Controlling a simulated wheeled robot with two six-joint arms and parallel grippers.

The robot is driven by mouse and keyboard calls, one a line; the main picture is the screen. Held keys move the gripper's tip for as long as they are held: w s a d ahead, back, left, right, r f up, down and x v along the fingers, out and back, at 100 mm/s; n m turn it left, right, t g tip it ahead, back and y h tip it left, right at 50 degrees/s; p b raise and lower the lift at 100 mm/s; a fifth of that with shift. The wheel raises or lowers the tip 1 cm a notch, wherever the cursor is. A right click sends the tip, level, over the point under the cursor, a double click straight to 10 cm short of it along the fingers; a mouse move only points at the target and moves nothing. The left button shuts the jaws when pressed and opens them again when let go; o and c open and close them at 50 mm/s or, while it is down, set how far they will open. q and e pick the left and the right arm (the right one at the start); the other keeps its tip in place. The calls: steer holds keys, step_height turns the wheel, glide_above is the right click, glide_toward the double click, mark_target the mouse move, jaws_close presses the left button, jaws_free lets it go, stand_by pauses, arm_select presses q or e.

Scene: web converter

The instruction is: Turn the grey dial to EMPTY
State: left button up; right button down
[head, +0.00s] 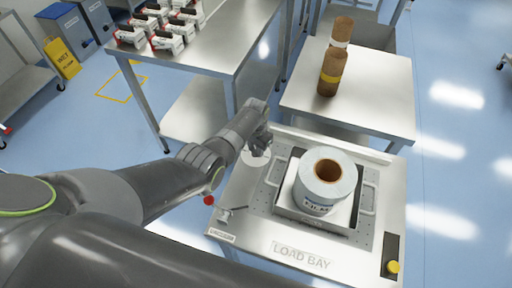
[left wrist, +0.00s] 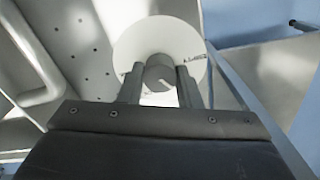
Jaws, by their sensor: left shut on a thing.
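The grey dial (left wrist: 159,73) sits in the middle of a round white plate (left wrist: 155,38) in the left wrist view. Small dark lettering shows at the plate's right edge, too small and tilted to read surely. My left gripper (left wrist: 161,85) has one finger on each side of the dial and is shut on it. In the head view my left gripper (head: 263,143) reaches down to the far left corner of the load bay bench, over the white plate (head: 254,160). The dial itself is hidden there behind the gripper. My right gripper is not in view.
A white roll (head: 326,180) with a brown core stands on the load bay bench (head: 300,262), right of my left gripper. A yellow button (head: 393,267) is at its front right. Brown cores (head: 331,75) stand on a table behind.

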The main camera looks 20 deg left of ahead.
mark_target(256, 150)
arm_select(q)
steer(key=n+p, duration=0.1)
steer(key=n, duration=0.9)
steer(key=shift+n, duration=0.4)
stand_by(0.4)
steer(key=o, duration=1)
steer(key=shift+c, duration=0.2)
steer(key=shift+r+p, duration=0.6)
steer(key=shift+r, duration=0.05)
step_height(256, 150, up, 5)
steer(key=shift+r+p, duration=0.1)
steer(key=shift+p, duration=0.9)
step_height(256, 150, up, 11)
